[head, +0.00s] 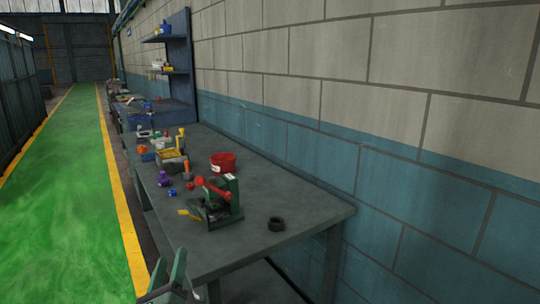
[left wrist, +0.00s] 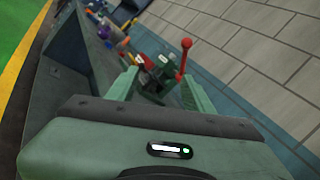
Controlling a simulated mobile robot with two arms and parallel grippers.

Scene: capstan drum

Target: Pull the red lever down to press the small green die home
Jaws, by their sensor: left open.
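The red lever (head: 213,189) is fixed to a small dark green press (head: 232,192) near the front of the workbench. In the left wrist view the lever (left wrist: 181,64) stands up with a round red knob at its top. The press (left wrist: 152,78) shows there beyond my fingers. I cannot make out the small green die. My left gripper (head: 170,276) is at the bottom of the head view, off the bench's near left edge. My right gripper is not in view.
A black ring (head: 276,224) lies right of the press. A red bucket (head: 222,164) stands behind it. A purple item (head: 163,179), a small blue item (head: 172,193) and a yellow bin (head: 172,158) are farther left. The block wall (head: 400,180) borders the bench (head: 300,202) on the right.

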